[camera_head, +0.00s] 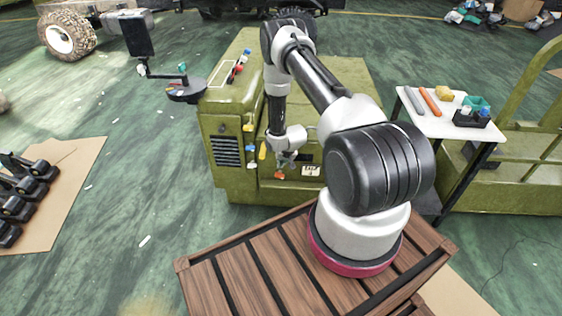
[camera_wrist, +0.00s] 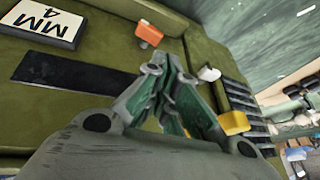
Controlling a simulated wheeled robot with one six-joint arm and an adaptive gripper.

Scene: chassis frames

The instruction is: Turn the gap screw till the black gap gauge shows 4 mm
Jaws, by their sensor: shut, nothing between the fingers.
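The olive machine (camera_head: 232,108) carries a plate reading "4 MM" (camera_head: 311,171), which shows rotated in the wrist view (camera_wrist: 46,22). A long black strip (camera_wrist: 75,75) lies beside the plate; I cannot make out any reading on it. An orange knob (camera_head: 279,174) sits low on the front and also shows in the wrist view (camera_wrist: 148,33). A yellow knob (camera_head: 262,151) and a small white one (camera_wrist: 209,73) are near. I cannot tell which is the gap screw. My gripper (camera_head: 286,158) is shut and empty, in front of the panel, its fingertips close to the orange knob.
A dark vent grille (camera_head: 228,151) is left of the knobs. A round black tray on an arm (camera_head: 186,90) stands out at the machine's left. A white side table (camera_head: 437,122) with tools stands at right. A slatted wooden platform (camera_head: 240,275) is in front.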

